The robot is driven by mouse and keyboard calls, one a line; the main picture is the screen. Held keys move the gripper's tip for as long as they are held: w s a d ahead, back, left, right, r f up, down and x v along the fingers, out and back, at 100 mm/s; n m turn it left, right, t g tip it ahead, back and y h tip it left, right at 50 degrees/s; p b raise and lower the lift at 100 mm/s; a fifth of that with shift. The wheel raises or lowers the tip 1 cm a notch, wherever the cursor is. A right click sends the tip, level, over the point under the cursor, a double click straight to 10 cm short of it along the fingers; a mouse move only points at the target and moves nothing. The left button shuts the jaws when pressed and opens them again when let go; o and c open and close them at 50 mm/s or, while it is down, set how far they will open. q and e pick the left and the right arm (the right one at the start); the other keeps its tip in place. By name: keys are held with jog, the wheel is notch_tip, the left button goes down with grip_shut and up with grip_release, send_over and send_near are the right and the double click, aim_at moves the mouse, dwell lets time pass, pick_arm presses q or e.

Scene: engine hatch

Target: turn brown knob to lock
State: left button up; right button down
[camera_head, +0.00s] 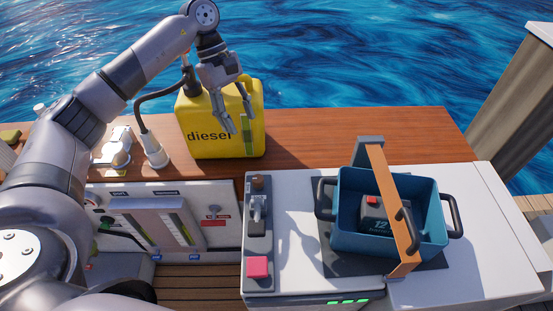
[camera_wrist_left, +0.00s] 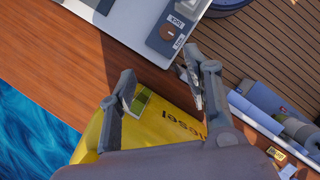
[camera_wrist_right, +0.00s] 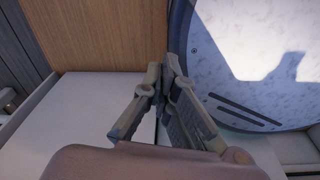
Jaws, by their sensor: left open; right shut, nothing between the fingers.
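The brown knob (camera_wrist_left: 167,32) is a round disc on a dark grey panel (camera_wrist_left: 160,44) in the left wrist view, with small white labels beside it. In the head view the brown knob (camera_head: 258,183) is small at the back end of the grey strip on the white counter. My left gripper (camera_head: 239,128) is open and empty, in front of the yellow diesel can and behind and left of the knob. In the left wrist view its fingers (camera_wrist_left: 163,90) are spread above the can, apart from the knob. My right gripper (camera_wrist_right: 164,70) is shut and empty, seen only in its wrist view.
The yellow diesel can (camera_head: 220,145) stands on the wooden ledge (camera_head: 330,130). A red button (camera_head: 257,267) is at the strip's front end. A blue crate (camera_head: 350,240) holding a battery (camera_head: 376,222) stands to the right, under an orange-brown bar (camera_head: 390,205). A gauge panel (camera_head: 125,235) is at left.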

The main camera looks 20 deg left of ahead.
pick_arm(q)
jog(key=p, duration=0.1)
send_near(257, 178)
jog(key=p+x, duration=0.2)
jog(key=x, duration=0.3)
jog(key=shift+s+d, duration=0.1)
jog(key=x, duration=0.3)
jog(key=shift+f, duration=0.1)
jog(key=shift+d+f, duration=0.1)
jog(key=shift+f, duration=0.2)
jog(key=c, duration=0.6)
grip_shut()
pick_arm(e)
jog(key=shift+s+a+r, duration=0.25)
jog(key=shift+s+r, duration=0.5)
jog(key=shift+r, duration=0.15)
jog(key=shift+s+a+r, duration=0.25)
jog(key=shift+s+r, duration=0.5)
jog(key=shift+r, duration=0.15)
